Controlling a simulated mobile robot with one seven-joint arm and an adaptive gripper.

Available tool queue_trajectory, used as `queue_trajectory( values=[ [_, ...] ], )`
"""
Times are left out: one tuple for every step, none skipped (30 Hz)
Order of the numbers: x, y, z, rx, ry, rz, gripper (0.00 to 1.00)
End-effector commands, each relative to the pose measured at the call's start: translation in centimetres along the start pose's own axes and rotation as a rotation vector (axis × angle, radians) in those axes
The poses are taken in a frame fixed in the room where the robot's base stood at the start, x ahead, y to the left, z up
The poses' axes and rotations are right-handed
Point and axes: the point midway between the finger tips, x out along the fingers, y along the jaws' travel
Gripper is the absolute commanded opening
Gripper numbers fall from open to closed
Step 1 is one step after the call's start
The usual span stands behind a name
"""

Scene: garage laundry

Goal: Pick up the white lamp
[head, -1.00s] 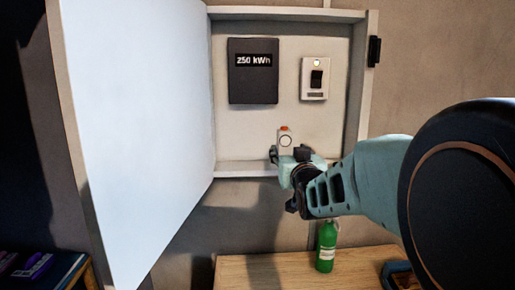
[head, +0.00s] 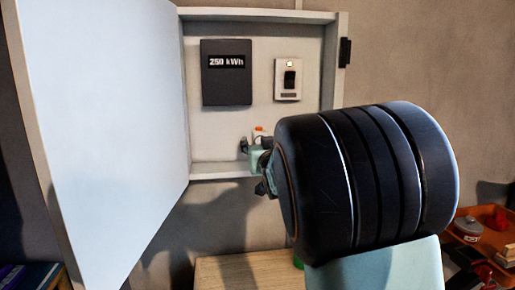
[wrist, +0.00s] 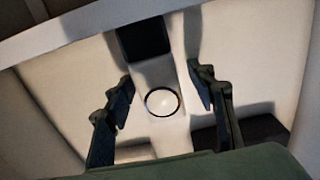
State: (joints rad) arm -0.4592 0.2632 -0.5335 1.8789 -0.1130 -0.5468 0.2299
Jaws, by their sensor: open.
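The white lamp (head: 259,138) stands on the floor of the open wall cabinet, its small orange top showing. My gripper and arm hide most of it in the head view. In the wrist view the lamp's round, dark-rimmed lens (wrist: 162,102) faces me on its pale body, between the two dark fingers. My gripper (wrist: 160,76) is open, with one finger on each side of the lamp and a visible gap on both sides. In the head view my gripper (head: 257,158) is at the cabinet's lower front edge.
The cabinet (head: 258,172) holds a dark meter (head: 227,73) and a switch (head: 288,79) on its back wall. Its white door (head: 100,120) stands open at left. A wooden table (head: 240,272) is below. An orange tray (head: 466,236) with items is at right.

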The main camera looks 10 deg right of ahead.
Motion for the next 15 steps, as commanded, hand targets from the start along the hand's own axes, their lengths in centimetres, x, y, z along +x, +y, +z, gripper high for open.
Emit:
queue_trajectory(
  values=[
    [-0.01,0.02,0.00,0.000,0.000,0.000,0.51],
    [-0.02,0.01,0.00,0.000,0.000,0.000,0.51],
    [-0.02,0.01,0.00,0.000,0.000,0.000,0.46],
    [-0.02,0.01,0.00,0.000,0.000,0.000,0.43],
    [-0.02,0.01,0.00,0.000,0.000,0.000,0.40],
    [-0.03,0.01,0.00,0.000,0.000,0.000,0.35],
    [-0.03,0.01,0.00,0.000,0.000,0.000,0.32],
    [-0.03,0.01,0.00,0.000,0.000,0.000,0.29],
    [-0.03,0.01,0.00,0.000,0.000,0.000,0.24],
    [-0.03,0.01,0.00,0.000,0.000,0.000,0.21],
    [-0.03,0.01,0.00,0.000,0.000,0.000,0.18],
    [-0.03,0.01,0.00,0.000,0.000,0.000,0.13],
    [-0.03,0.01,0.00,0.000,0.000,0.000,0.10],
    [-0.03,0.01,0.00,0.000,0.000,0.000,0.07],
    [-0.03,0.01,0.00,0.000,0.000,0.000,0.02]
  ],
)
